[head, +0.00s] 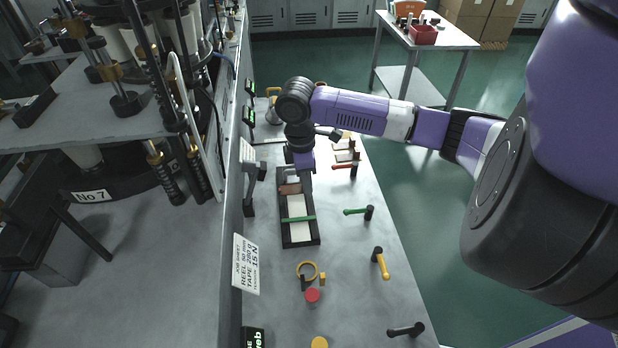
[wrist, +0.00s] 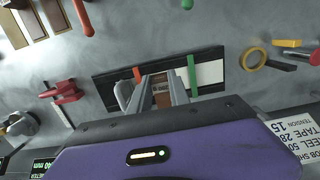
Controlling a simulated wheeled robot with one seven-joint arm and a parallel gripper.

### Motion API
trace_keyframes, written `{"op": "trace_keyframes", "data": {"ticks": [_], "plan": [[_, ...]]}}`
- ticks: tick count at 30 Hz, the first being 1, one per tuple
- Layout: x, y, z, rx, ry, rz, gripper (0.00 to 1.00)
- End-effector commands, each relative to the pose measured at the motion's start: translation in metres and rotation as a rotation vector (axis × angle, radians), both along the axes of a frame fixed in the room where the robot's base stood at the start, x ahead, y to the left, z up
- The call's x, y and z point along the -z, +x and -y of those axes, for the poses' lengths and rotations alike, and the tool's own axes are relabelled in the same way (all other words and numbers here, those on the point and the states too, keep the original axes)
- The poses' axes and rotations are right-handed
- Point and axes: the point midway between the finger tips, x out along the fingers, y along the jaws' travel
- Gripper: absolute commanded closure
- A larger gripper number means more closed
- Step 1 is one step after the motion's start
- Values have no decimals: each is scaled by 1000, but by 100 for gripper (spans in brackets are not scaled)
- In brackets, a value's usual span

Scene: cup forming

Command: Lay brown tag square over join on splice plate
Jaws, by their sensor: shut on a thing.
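The black splice plate (head: 311,238) lies lengthwise on the grey bench, with pale strip on it and a green bar (head: 298,219) across it. In the wrist view the plate (wrist: 105,82) carries the green bar (wrist: 191,75) right of my fingers and an orange-red bar (wrist: 138,74) left of them. My gripper (wrist: 163,88) is shut on the brown tag (wrist: 161,98), which has dark print and shows between the fingers, over the plate's middle. In the head view my gripper (head: 299,174) is above the plate's far half. The join is hidden; I cannot tell whether the tag touches the plate.
A yellow ring (head: 307,271) and red knob (head: 312,296) sit nearer than the plate. A job sheet (head: 246,264) stands at the left. Bench between plate and levers is clear.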

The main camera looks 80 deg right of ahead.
Motion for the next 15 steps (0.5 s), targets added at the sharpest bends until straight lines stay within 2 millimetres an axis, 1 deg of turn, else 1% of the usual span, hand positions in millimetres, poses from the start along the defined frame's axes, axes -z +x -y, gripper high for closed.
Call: {"op": "trace_keyframes", "data": {"ticks": [11,15], "plan": [[-1,-1,0,2,3,0,100],[7,-1,0,1,3,-1,100]]}}
